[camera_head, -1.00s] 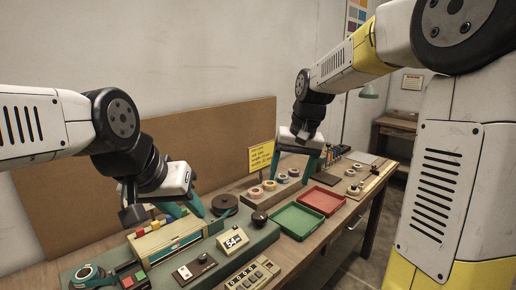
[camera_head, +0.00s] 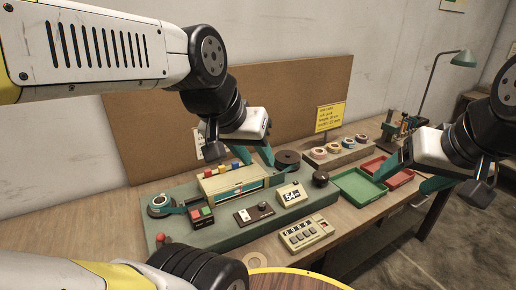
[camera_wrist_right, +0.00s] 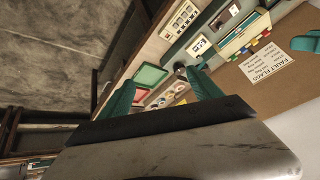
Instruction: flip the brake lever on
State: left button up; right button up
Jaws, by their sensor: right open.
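A dark panel with a small pale switch (camera_head: 253,213) lies on the green machine base (camera_head: 225,232); I cannot tell whether this is the brake lever. A round black knob (camera_head: 320,179) stands at the base's right end. My left gripper (camera_head: 265,157) is above and behind the cream box, near the dark reel (camera_head: 287,159); only one teal finger shows clearly. My right gripper (camera_head: 412,178) is open and empty by the trays, well right of the panel. Its two spread fingers also show in the right wrist view (camera_wrist_right: 162,97), with the bench beyond them.
The cream box (camera_head: 234,184) with coloured blocks on top, a display reading 54 (camera_head: 292,196) and a keyed counter (camera_head: 306,233) crowd the bench. Green (camera_head: 357,186) and red (camera_head: 398,177) trays and several tape rolls (camera_head: 334,148) sit right.

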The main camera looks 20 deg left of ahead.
aim_at(160, 238)
jog(key=u, duration=1.85)
jog(key=k+l+u, duration=0.25)
jog(key=k, duration=0.15)
